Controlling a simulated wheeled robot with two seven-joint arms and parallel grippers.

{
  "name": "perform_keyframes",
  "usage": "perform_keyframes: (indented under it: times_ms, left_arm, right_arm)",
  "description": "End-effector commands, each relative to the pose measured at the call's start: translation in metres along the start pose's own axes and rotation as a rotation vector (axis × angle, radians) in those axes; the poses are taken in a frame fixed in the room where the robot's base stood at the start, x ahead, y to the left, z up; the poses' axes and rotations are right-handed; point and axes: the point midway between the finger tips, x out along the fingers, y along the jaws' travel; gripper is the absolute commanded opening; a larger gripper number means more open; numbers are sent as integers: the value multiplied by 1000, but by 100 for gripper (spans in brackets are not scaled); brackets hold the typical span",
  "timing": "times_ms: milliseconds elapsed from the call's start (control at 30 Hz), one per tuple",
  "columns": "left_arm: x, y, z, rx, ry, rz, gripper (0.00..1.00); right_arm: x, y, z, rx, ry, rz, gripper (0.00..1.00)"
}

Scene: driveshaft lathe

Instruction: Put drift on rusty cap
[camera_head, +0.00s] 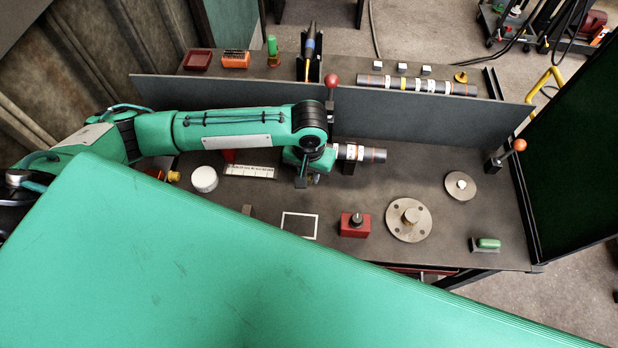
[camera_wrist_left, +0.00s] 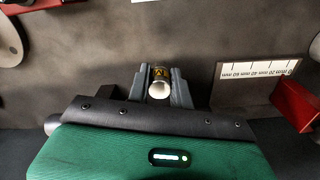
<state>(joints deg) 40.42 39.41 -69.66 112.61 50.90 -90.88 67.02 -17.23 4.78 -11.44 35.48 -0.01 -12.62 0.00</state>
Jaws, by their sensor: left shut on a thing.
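My left gripper (camera_head: 301,180) is low over the middle of the bench, in front of the dark upright panel. In the left wrist view its fingers (camera_wrist_left: 160,88) are shut on a short cylinder (camera_wrist_left: 159,88) with a pale round end and a yellow-and-black band. I cannot tell for certain that this is the drift. The rusty cap is not clear to me; a tan round knob (camera_head: 411,215) stands in the centre of a grey drilled flange (camera_head: 402,232) to the right of the gripper. My right gripper is not in view.
A banded shaft (camera_head: 372,154) lies just right of the gripper. A ruler plate (camera_head: 250,171) and a white round pot (camera_head: 204,179) are to its left. A red block with a black knob (camera_head: 355,226) and a white square outline (camera_head: 300,225) are in front. The dark panel (camera_head: 430,118) blocks the back.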

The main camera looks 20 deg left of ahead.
Motion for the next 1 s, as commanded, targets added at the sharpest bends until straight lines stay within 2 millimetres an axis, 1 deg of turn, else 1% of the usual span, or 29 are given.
perform_keyframes:
  times_ms: [100, 233, 333, 633, 667, 700, 767, 1000]
  left_arm:
    - [18, 0, 1, 0, -4, -2, 0]
    - [34, 0, 0, 0, -2, -2, 0]
    - [39, 0, 1, 1, -1, -1, 0]
    - [40, 0, 1, 0, -1, -1, 0]
    - [41, 0, 0, 0, -1, -1, 24]
    - [41, 0, 0, 0, -1, -1, 32]
    - [41, 0, 0, 0, -1, -1, 43]
    - [41, 0, 0, 0, -1, -1, 44]
  right_arm:
    - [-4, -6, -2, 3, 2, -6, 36]
    - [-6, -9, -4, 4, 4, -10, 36]
    - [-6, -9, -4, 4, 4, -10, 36]
    - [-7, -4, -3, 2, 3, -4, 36]
    - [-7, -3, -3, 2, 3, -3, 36]
    - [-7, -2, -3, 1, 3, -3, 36]
    - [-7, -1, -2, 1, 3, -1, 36]
    - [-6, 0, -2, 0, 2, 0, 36]
